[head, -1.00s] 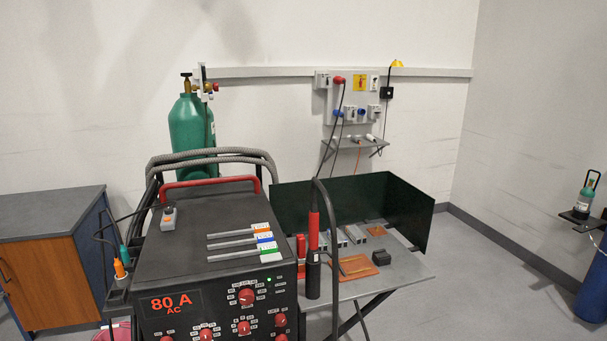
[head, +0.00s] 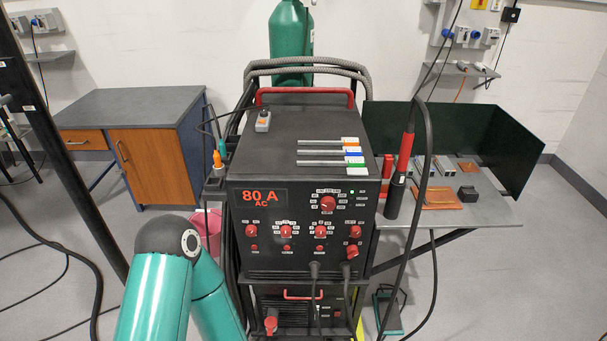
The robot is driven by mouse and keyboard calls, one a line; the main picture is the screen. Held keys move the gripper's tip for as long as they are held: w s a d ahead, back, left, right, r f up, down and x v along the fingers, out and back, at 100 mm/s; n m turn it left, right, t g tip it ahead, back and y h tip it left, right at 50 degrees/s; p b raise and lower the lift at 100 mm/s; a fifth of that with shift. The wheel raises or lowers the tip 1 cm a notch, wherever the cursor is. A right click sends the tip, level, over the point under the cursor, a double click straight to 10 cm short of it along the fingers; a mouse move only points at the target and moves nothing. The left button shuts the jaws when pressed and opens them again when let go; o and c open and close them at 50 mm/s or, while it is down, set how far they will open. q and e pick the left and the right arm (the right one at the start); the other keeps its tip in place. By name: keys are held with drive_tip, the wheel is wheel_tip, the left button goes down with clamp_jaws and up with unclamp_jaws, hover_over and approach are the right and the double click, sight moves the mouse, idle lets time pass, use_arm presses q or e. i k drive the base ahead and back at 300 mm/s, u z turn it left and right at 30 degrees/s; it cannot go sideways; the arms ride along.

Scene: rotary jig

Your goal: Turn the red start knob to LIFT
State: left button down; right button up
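A black welding machine (head: 303,262) with a red "80 A AC" display (head: 261,196) stands in the middle of the head view. Its front panel carries several red knobs: a large upper one (head: 327,203), a middle-left one (head: 286,231), a middle-right one (head: 320,231) and right-hand ones (head: 354,231). The labels are too small to read, so I cannot tell which is the start knob or where LIFT is. My teal arm is at the lower left, its elbow left of the machine and apart from the panel. Neither gripper is in view.
Cables hang from the machine's front and a black cable loops at its right. A grey worktable (head: 475,212) with a dark screen (head: 515,150) stands at the right. A wooden cabinet (head: 150,165) stands behind left. A green cylinder (head: 290,45) stands behind. A dark post crosses the left side.

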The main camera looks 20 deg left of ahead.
sight(355, 233)
drive_tip(key=z, duration=2)
drive_tip(key=i, duration=0.1)
drive_tip(key=u, duration=3.4)
drive_tip(key=i, duration=0.4)
drive_tip(key=z, duration=0.35)
